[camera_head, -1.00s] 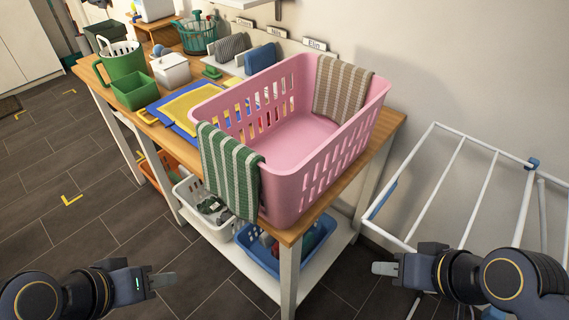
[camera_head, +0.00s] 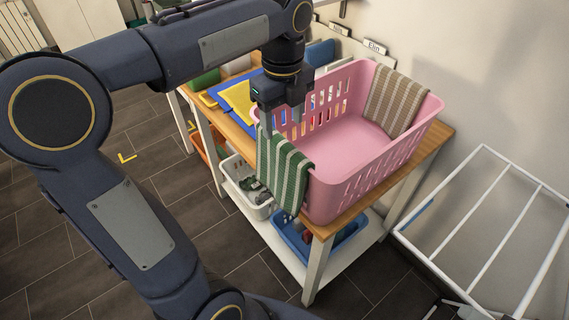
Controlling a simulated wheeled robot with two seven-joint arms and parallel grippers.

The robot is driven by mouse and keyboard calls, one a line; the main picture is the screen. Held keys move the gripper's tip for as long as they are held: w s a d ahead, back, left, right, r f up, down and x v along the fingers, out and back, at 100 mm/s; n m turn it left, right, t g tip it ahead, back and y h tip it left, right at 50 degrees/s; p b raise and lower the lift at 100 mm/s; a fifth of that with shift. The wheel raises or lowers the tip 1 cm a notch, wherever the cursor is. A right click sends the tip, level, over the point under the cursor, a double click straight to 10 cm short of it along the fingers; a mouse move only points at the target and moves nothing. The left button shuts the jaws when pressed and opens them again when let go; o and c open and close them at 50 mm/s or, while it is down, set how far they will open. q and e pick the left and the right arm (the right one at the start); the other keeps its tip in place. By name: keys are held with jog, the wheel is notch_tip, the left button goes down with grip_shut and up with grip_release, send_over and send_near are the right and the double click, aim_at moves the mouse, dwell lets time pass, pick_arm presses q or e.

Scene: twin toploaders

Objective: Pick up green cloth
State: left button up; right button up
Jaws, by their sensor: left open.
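A green cloth (camera_head: 284,172) with white stripes hangs over the near left rim of the pink basket (camera_head: 335,198) on the wooden table. My left gripper (camera_head: 270,126) points down right above the cloth's top edge, at the basket's rim. It is open, and its fingertips are close to the cloth; whether they touch it I cannot tell. My left arm covers much of the left of the view. My right gripper is not in view.
A brown striped cloth (camera_head: 394,101) hangs over the basket's far rim. Blue and yellow cloths (camera_head: 236,101) lie left of the basket. A white bin (camera_head: 243,186) and a blue bin (camera_head: 335,237) stand on the lower shelf. A white drying rack (camera_head: 489,235) stands at the right.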

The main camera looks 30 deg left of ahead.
aim_at(283, 142)
pick_arm(q)
notch_tip(283, 142, down, 7)
jog(key=shift+w+f+p, duration=0.1)
jog(key=shift+p, duration=0.25)
jog(key=shift+c, duration=0.4)
grip_shut()
